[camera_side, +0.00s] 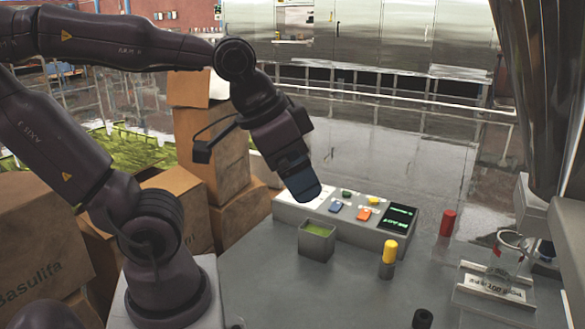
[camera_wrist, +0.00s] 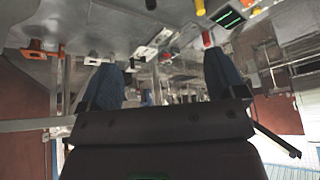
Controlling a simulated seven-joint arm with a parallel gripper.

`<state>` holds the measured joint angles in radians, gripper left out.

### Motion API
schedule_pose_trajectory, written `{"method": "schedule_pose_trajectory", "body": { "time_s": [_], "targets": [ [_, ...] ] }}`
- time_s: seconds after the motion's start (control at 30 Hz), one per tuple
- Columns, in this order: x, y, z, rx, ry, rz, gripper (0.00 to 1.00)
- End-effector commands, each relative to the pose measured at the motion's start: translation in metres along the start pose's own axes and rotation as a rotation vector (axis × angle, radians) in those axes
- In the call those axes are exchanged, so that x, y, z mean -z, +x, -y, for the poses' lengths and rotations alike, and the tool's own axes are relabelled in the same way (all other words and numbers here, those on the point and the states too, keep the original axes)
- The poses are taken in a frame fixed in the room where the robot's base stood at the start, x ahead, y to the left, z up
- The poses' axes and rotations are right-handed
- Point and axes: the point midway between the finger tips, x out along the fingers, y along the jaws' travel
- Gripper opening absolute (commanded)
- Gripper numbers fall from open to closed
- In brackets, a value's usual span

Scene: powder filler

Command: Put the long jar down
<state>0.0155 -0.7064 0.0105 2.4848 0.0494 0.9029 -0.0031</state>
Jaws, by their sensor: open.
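My gripper (camera_side: 304,188) hangs in the air above the left end of the control box, its fingers pointing down. In the wrist view my gripper (camera_wrist: 163,75) shows two blue fingers spread wide, with no jar between them. A clear glass vessel (camera_side: 511,247) stands at the right of the table by a plate marked 100, well away from my gripper. I cannot tell for sure whether this is the long jar. No jar is held.
A control box (camera_side: 345,222) with coloured buttons stands below my gripper. A square green-filled container (camera_side: 316,241), a yellow-topped post (camera_side: 388,258) and a red cylinder (camera_side: 447,223) are on the table. Cardboard boxes (camera_side: 212,165) stack at left.

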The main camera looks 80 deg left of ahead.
Motion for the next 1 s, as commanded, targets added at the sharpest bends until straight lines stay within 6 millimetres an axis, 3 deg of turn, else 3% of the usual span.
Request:
{"method": "schedule_pose_trajectory", "body": {
  "time_s": [0.57, 0.77, 1.0],
  "targets": [
    [-0.003, -0.005, -0.008, -0.035, -0.021, -0.029, 0.94],
    [-0.004, 0.027, -0.025, -0.075, 0.050, 0.134, 0.94],
    [0.025, 0.085, -0.035, -0.013, 0.243, 0.359, 0.94]
  ]
}}
